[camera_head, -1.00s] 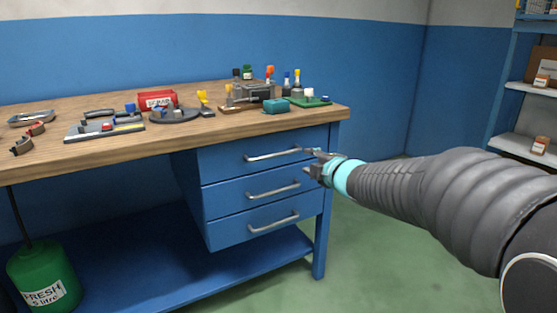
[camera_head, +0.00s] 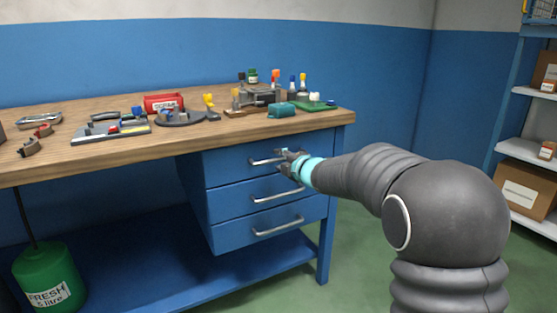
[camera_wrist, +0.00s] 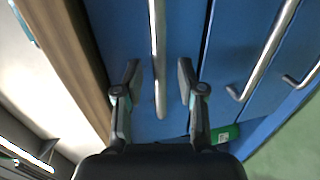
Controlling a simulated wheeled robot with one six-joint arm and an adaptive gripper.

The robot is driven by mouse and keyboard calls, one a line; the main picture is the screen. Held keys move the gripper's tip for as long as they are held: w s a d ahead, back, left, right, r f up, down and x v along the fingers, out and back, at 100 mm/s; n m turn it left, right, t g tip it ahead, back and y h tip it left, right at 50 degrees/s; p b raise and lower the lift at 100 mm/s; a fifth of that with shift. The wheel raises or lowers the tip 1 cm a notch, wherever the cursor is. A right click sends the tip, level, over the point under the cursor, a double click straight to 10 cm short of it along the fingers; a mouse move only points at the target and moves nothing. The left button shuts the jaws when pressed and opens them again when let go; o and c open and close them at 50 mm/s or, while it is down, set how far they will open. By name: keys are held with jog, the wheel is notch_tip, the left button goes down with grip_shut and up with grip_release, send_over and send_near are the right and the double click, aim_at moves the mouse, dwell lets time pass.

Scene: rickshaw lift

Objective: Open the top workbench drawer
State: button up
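The blue top drawer (camera_head: 228,161) is the uppermost of three under the right part of the workbench (camera_head: 180,141), and its front looks flush with the cabinet. Its silver bar handle (camera_head: 262,162) shows to the left of my gripper (camera_head: 284,160), which hides the handle's right part. In the wrist view the top drawer's handle (camera_wrist: 157,60) runs down between the two fingers of my gripper (camera_wrist: 158,80). The fingers stand apart on either side of the bar, with gaps visible. I cannot tell the depth between the fingertips and the bar.
The middle drawer handle (camera_head: 277,195) and bottom drawer handle (camera_head: 277,226) lie below. A green canister (camera_head: 48,276) stands at lower left. Shelves (camera_head: 535,148) stand at right. Green floor is open right of the bench.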

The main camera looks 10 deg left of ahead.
jog(key=shift+x, duration=0.95)
grip_shut()
